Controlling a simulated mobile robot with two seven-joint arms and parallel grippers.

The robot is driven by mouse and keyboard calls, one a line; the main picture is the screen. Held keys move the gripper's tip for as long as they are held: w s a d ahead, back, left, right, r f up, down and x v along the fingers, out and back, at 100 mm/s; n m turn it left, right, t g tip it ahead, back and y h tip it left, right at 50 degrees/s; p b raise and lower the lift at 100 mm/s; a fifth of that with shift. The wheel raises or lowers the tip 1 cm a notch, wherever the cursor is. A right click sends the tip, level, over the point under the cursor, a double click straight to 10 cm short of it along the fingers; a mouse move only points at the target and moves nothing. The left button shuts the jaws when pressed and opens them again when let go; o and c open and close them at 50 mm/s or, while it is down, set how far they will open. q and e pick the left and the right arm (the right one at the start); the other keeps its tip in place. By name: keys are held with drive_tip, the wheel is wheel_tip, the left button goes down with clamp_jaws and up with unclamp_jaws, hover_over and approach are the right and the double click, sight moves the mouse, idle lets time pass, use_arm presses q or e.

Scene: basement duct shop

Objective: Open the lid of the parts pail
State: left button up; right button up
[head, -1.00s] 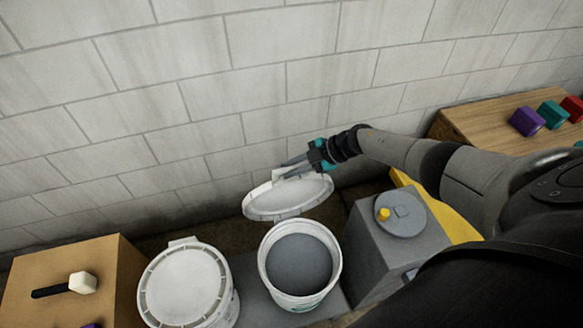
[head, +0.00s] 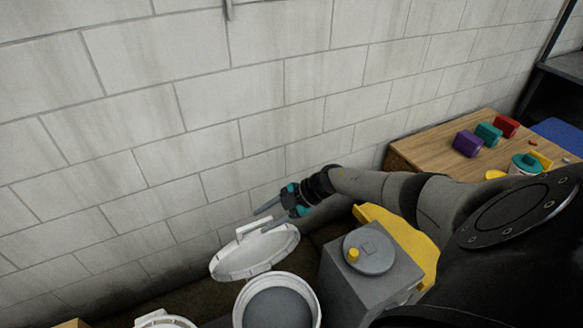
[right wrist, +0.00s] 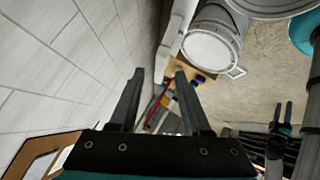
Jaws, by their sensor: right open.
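The white parts pail (head: 315,301) stands open at the bottom of the head view, with a grey interior. Its white lid (head: 255,257) is tilted up at the pail's far side, towards the wall. My right gripper (head: 261,208) is open and empty just above the lid's raised edge and tab. Its spread fingers also show in the right wrist view (right wrist: 162,85), with nothing between them. A dark gripper with teal parts, seemingly my left gripper (right wrist: 281,113), appears small in the right wrist view. Its jaw state is unclear.
A second white lidded pail (head: 165,321) is cut off at the bottom left. A grey box (head: 350,285) with a round top stands right of the open pail. A wooden table (head: 415,149) with coloured blocks is at right. The block wall (head: 140,120) stands close behind.

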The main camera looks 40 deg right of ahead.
drive_tip(key=v, duration=1.1)
drive_tip(key=shift+p, duration=0.3)
drive_tip(key=shift+w+a, duration=0.1)
drive_tip(key=shift+a, duration=0.05)
